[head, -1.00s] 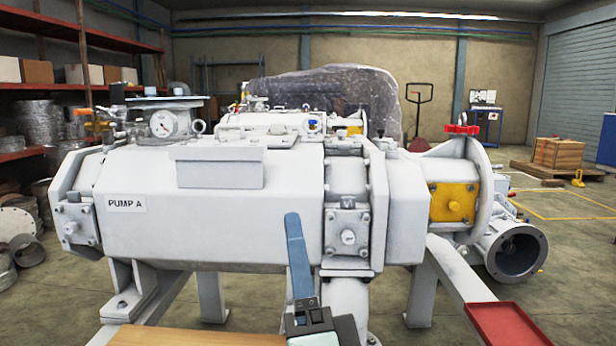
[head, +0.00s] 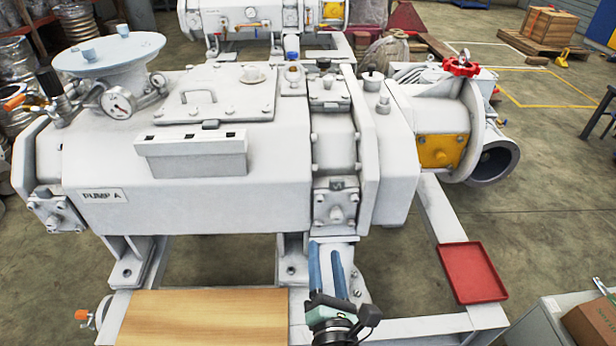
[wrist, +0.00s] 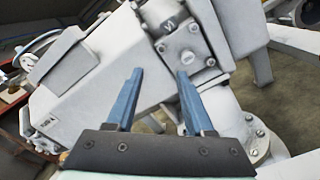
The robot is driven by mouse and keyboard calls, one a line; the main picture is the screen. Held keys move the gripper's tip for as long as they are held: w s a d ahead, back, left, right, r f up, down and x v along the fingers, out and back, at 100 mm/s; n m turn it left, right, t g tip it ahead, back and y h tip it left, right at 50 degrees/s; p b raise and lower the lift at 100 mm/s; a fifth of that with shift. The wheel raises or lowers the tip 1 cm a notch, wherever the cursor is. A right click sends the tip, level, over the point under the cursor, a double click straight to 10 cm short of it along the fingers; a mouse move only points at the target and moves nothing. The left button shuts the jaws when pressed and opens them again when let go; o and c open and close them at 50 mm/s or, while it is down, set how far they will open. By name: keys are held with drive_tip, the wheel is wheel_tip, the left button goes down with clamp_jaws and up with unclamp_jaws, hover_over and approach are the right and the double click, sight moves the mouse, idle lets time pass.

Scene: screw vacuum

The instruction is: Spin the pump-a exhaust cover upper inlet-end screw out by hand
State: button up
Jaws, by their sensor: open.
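Pump A (head: 190,185) is the large white machine with a "PUMP A" label. A square cover (head: 335,205) with corner screws and a central boss sits on its near side, right of the main casing; I cannot tell by marking whether this is the exhaust cover. It also shows in the wrist view (wrist: 187,52), tilted, with screw heads at its corners. My gripper (head: 325,249) is open, with two blue fingers pointing up, just below this cover in the head view. In the wrist view my gripper (wrist: 161,72) has nothing between its fingers, and the cover lies beyond them.
A red tray (head: 472,272) rests on the frame at the right. A wooden board (head: 200,318) lies at the front left. A second square cover (head: 57,212) is at the pump's left end. A yellow plate (head: 440,151) and red handwheel (head: 461,66) are at the right.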

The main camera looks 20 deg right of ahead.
sight(319, 202)
drive_tip(key=b+x, duration=0.2)
drive_tip(key=x, duration=1.1)
drive_tip(key=shift+s+d+f, duration=0.1)
drive_tip(key=shift+d, duration=0.05)
drive_tip(key=shift+c, duration=0.3)
clamp_jaws()
